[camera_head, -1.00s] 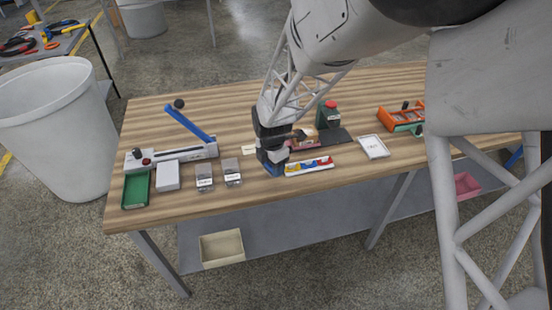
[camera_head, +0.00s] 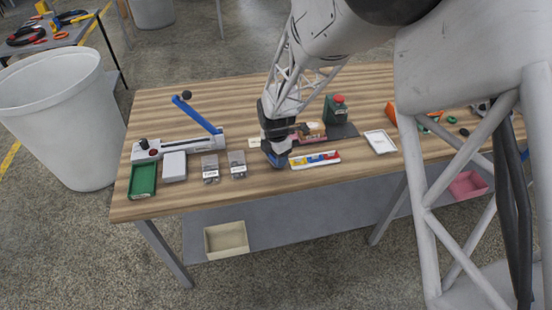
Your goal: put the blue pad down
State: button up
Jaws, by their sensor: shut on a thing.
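My gripper (camera_head: 276,150) is over the middle of the wooden bench, near its front half. It is shut on the blue pad (camera_head: 279,162), which shows as a small dark blue piece under the fingertips. Most of the pad is hidden by the gripper. It is low over the bench top; I cannot tell whether it touches the wood. A white strip tray with red, blue and yellow pieces (camera_head: 315,160) lies just right of the pad.
Two small clear boxes (camera_head: 238,164), a white box (camera_head: 174,167), a green tray (camera_head: 142,181) and a blue-armed lever tool (camera_head: 180,146) stand left. Bare wood lies in front.

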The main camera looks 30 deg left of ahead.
jog(key=shift+f, duration=0.65)
jog(key=shift+f, duration=0.1)
jog(key=o, duration=0.9)
notch_tip(320, 180, up, 12)
jog(key=shift+r, duration=0.15)
dwell(0.9)
